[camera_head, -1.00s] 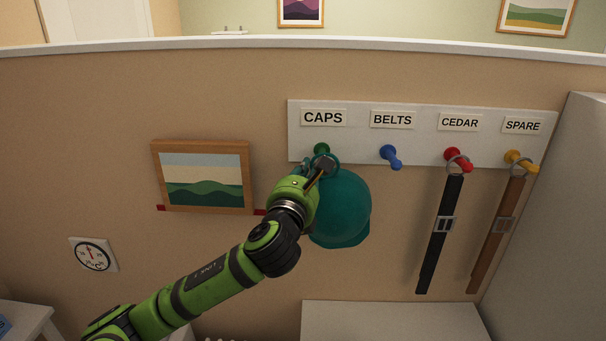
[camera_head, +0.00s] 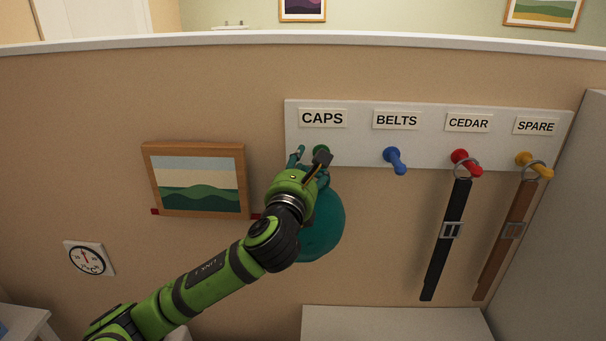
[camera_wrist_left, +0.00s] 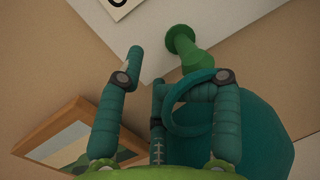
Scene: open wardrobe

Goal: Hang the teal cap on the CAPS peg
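The teal cap (camera_head: 325,222) hangs below the CAPS label (camera_head: 322,118), partly hidden behind my left gripper and wrist. It also shows in the left wrist view (camera_wrist_left: 262,125), with its loop (camera_wrist_left: 172,115) near the right finger. The green CAPS peg (camera_wrist_left: 183,45) is just above the loop in that view; I cannot tell whether the loop is around it. In the head view my gripper mostly hides the peg. My left gripper (camera_head: 309,157) is at the peg, its fingers spread apart. My right gripper is not in view.
To the right are the empty blue BELTS peg (camera_head: 394,160), a black belt (camera_head: 445,240) on the red peg and a brown belt (camera_head: 503,240) on the yellow peg. A framed picture (camera_head: 196,180) is on the wall left of my gripper.

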